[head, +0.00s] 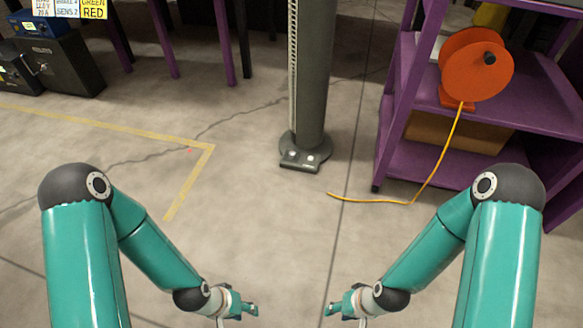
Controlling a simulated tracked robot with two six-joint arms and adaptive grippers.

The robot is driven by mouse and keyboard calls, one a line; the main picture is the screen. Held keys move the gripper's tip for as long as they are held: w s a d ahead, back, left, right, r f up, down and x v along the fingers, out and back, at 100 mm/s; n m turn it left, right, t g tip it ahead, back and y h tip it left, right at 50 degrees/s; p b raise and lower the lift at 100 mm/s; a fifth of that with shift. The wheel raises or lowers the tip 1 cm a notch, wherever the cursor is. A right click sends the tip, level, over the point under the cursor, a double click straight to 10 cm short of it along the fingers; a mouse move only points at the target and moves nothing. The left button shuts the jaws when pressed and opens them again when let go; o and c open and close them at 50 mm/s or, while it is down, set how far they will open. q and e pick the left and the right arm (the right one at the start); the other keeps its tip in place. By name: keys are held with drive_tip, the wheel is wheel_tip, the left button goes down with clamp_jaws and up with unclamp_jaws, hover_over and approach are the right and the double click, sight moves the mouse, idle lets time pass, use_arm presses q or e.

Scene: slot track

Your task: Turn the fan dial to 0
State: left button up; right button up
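A grey tower fan (311,95) stands upright on the floor at the centre back of the head view. Its round base has a dark control panel (300,166) at the front with two small pale dials: the left dial (292,154) and the right dial (310,158). Their markings and settings are too small to read. My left gripper (251,309) and my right gripper (331,309) are low in the view, well in front of the fan and apart from it. Neither visibly holds anything. Their finger opening cannot be made out.
A purple shelf (545,95) stands right of the fan, carrying an orange cable reel (472,68). Its yellow cable (380,201) trails onto the floor near the fan base. Yellow tape (120,125) marks the floor at left. Black boxes (65,75) stand at far left. The floor before the fan is clear.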

use_arm(q)
wheel_tip(320, 180, down, 2)
drive_tip(key=shift+f+b, duration=0.1)
drive_tip(key=shift+b, duration=0.25)
use_arm(e)
wheel_tip(320, 180, down, 2)
drive_tip(key=shift+f, duration=0.1)
